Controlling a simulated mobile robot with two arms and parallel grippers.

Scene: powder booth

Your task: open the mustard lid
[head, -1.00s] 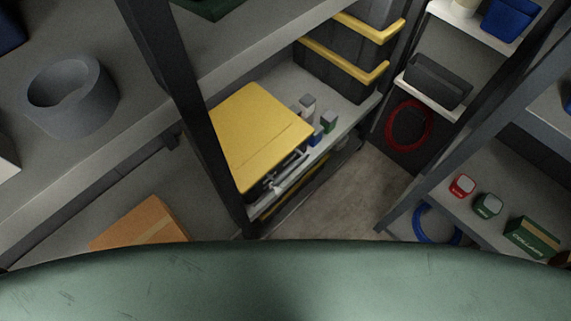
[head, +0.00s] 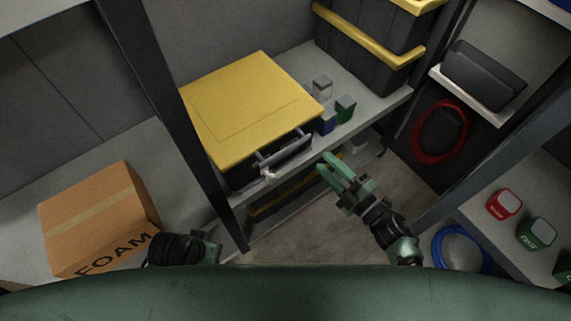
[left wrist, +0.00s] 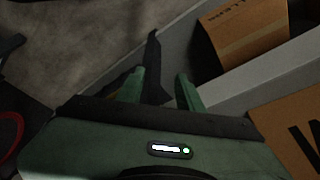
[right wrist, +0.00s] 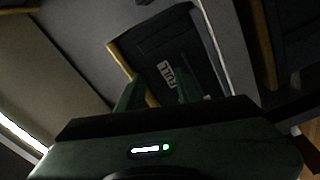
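The mustard lid (head: 250,105) lies flat and closed on a dark case on the grey shelf, in the middle of the head view. A grey bar handle (head: 288,152) sits at the case's front, below the lid's edge. My right gripper (head: 330,168) is in front of the shelf, to the right of the handle and apart from it. Its two green fingers are spread and empty; they also show in the right wrist view (right wrist: 157,90). My left gripper's fingers (left wrist: 160,85) are apart and empty in the left wrist view; in the head view only part of the left arm shows.
Small boxes (head: 322,88) stand right of the case. A dark bin with yellow trim (head: 365,55) stands behind them. A dark post (head: 165,120) rises left of the case. A FOAM carton (head: 95,215) is at left. Floor (head: 310,210) is open in front.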

